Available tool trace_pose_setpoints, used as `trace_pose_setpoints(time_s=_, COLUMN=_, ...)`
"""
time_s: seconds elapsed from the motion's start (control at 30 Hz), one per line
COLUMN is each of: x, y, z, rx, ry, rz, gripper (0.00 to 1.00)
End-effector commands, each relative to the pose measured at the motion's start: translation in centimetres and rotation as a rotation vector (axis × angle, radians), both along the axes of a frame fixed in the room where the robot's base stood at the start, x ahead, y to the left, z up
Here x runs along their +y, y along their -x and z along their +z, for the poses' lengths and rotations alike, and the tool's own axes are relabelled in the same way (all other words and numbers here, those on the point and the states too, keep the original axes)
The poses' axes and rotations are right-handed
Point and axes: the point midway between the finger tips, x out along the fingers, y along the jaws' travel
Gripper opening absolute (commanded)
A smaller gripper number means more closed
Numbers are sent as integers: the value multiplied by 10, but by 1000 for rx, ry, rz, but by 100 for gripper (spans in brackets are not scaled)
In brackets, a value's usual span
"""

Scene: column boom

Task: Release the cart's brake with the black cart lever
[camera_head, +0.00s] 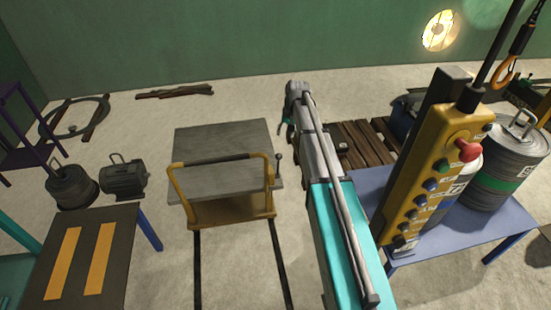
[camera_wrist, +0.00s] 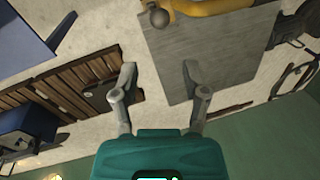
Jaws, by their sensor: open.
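The cart (camera_head: 222,150) has a grey deck and a yellow handle frame (camera_head: 205,163), and stands on the floor left of my arm. The black cart lever (camera_head: 278,160) stands upright at the right end of the handle frame. In the wrist view its round knob (camera_wrist: 158,16) shows at the top edge, beside the yellow frame and the grey cart deck (camera_wrist: 225,45). My gripper (camera_wrist: 160,75) is open and empty, its two fingers apart, with the knob beyond the fingertips. In the head view my gripper (camera_head: 287,122) is largely hidden behind my arm, above and beyond the lever.
Two dark rails (camera_head: 197,265) run along the floor from the cart. A blue table (camera_head: 440,235) with drums stands at the right, behind a hanging yellow control pendant (camera_head: 425,180). A wooden pallet (camera_head: 365,150) lies right of my arm. A dark table (camera_head: 60,285) stands front left.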

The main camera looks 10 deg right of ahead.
Motion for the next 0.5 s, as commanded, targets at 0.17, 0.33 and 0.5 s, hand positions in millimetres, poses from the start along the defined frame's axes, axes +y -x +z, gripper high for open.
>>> trace_pose_setpoints(time_s=0.17, x=2, y=0, z=-12, rx=0, ry=0, rz=0, gripper=58)
trace_pose_setpoints(time_s=0.33, x=4, y=-1, z=-25, rx=0, ry=0, rz=0, gripper=58)
trace_pose_setpoints(time_s=0.5, x=6, y=-1, z=-38, rx=0, ry=0, rz=0, gripper=58)
